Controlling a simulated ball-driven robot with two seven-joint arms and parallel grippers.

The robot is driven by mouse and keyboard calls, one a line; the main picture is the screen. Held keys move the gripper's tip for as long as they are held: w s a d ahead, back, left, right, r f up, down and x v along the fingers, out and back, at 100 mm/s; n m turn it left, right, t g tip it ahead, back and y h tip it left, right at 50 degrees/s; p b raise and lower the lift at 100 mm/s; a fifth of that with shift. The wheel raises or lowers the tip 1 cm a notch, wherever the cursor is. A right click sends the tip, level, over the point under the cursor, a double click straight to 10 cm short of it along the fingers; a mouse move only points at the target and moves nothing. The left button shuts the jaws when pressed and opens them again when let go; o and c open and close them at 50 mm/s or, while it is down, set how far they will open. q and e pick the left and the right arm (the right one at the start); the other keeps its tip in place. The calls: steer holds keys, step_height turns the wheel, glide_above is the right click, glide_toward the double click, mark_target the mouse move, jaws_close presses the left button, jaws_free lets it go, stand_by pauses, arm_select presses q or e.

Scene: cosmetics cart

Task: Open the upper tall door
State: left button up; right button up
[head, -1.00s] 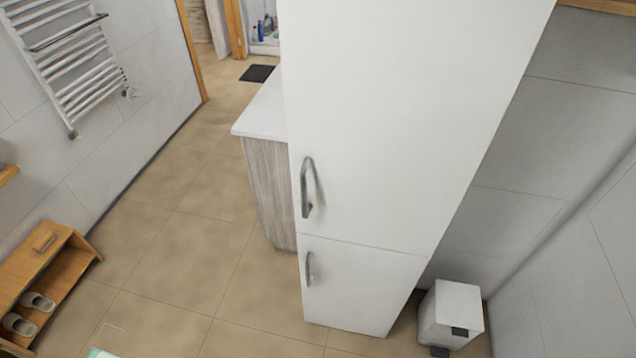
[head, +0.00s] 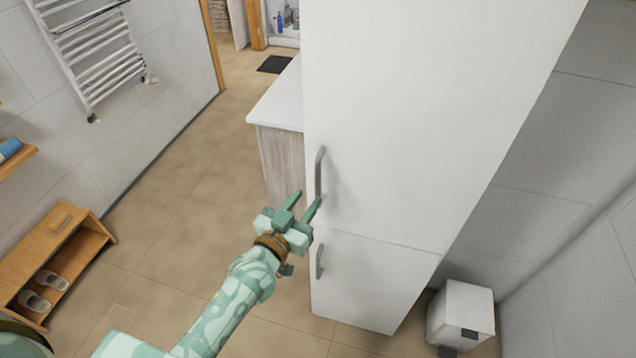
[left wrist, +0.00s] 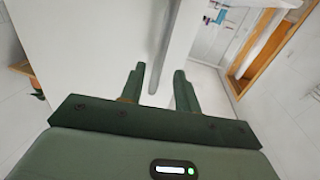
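The upper tall door (head: 420,110) is a plain white panel, shut flush above a smaller lower door (head: 365,285). Its grey bar handle (head: 320,172) stands upright near the left edge, at the bottom of the panel. My left gripper (head: 308,199) is open at the handle's lower end, with one finger close to it. In the left wrist view, a grey bar that looks like the handle (left wrist: 164,60) appears between the two spread fingers of the left gripper (left wrist: 160,80). I cannot tell whether they touch it. My right gripper is out of view.
The lower door has its own handle (head: 319,262) just below. A white-topped counter (head: 278,105) adjoins the cabinet's left side. A white bin (head: 462,312) stands at the right. A wooden shoe cabinet (head: 60,250) is at the left. Open tiled floor lies between.

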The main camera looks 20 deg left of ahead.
mark_target(316, 186)
arm_select(q)
steer(key=w, duration=0.3)
steer(key=w+d, duration=0.1)
steer(key=w, duration=0.2)
steer(key=shift+w+d, duration=0.15)
steer(key=shift+w, duration=0.05)
jaws_close()
